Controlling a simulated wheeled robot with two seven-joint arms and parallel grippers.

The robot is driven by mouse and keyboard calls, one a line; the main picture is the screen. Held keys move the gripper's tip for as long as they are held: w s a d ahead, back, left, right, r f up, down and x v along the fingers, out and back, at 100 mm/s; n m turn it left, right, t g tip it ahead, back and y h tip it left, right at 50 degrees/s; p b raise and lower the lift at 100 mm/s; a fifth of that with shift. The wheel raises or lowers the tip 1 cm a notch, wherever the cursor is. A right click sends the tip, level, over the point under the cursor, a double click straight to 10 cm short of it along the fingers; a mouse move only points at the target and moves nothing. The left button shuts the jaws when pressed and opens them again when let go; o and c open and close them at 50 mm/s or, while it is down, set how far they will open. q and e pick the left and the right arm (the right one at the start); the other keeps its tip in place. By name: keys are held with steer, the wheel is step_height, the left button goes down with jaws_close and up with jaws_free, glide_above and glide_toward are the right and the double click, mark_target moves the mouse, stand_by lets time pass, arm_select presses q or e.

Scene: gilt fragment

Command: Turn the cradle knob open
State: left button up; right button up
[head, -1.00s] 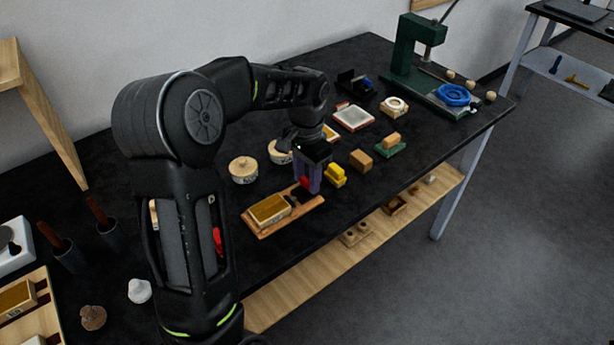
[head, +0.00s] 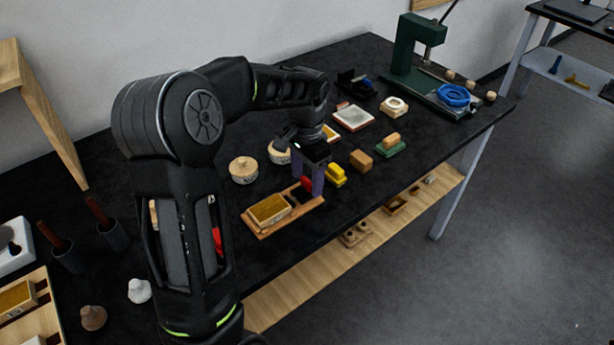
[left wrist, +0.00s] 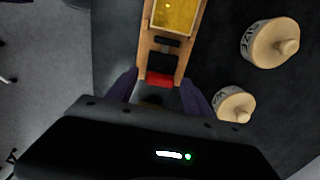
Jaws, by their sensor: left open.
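The cradle (head: 252,226) is a wooden board on the dark bench, with a gold-topped block (head: 269,209) in its left part. Its red knob (head: 307,183) is at the right end, and it also shows in the left wrist view (left wrist: 159,79). My left gripper (head: 308,188) is open, pointing down over that end. Its purple fingers stand on either side of the red knob, with visible gaps in the left wrist view (left wrist: 160,88). Part of the knob is hidden by the fingers and wrist. My right gripper is not in view.
Two round wooden lidded pieces (head: 243,170) sit behind the cradle. A yellow block (head: 336,175) and a wooden block (head: 361,161) stand close to its right. A green press (head: 415,50) is at the far end. The bench's front edge runs close by.

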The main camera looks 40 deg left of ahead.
mark_target(307, 180)
arm_select(q)
step_height(307, 180, up, 8)
steer(key=shift+f+b, duration=0.1)
steer(key=shift+b, duration=0.2)
stand_by(0.3)
stand_by(0.4)
